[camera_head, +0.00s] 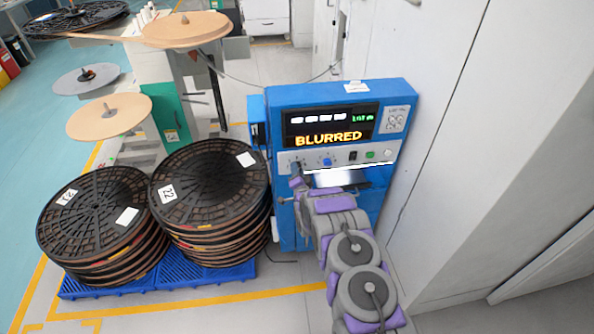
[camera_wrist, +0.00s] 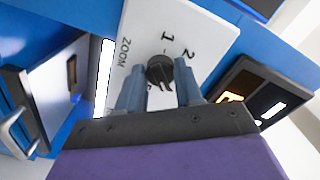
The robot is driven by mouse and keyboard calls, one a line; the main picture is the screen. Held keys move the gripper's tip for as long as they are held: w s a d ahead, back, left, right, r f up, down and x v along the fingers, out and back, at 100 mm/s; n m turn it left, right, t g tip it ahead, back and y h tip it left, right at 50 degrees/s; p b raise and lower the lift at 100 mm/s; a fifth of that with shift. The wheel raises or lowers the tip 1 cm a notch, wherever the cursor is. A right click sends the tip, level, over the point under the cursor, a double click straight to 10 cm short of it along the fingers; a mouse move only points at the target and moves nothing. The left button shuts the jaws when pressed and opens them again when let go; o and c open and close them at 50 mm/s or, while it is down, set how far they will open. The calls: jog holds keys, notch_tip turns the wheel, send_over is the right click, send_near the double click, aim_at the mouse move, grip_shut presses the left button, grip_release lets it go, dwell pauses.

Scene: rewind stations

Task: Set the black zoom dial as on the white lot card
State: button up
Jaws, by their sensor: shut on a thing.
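The black zoom dial (camera_wrist: 160,69) sits on a white panel in the wrist view, beside the word ZOOM and the marks 1 and 2. Its pointer direction is hard to tell. My gripper (camera_wrist: 159,84) has one finger on each side of the dial and is shut on it. In the head view my gripper (camera_head: 297,184) reaches the left end of the blue machine's (camera_head: 410,92) control row.
The machine's screen (camera_head: 330,125) reads BLURRED. A blue knob (camera_head: 327,161) and a green button (camera_head: 371,155) are right of the dial. Stacks of black reels (camera_head: 215,175) stand on a blue pallet (camera_head: 150,283) at left. A pale wall (camera_head: 440,190) is close at right.

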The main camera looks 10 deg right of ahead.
jog(key=shift+d+r+m, duration=0.2)
jog(key=shift+d+m, duration=0.05)
jog(key=shift+m, duration=0.05)
jog(key=o, duration=1)
jog(key=shift+f, duration=0.1)
jog(key=shift+o, duration=0.2)
jog(key=s+p, duration=0.3)
jog(key=s, duration=1.4)
jog(key=shift+s, duration=0.15)
jog(key=shift+f, duration=0.1)
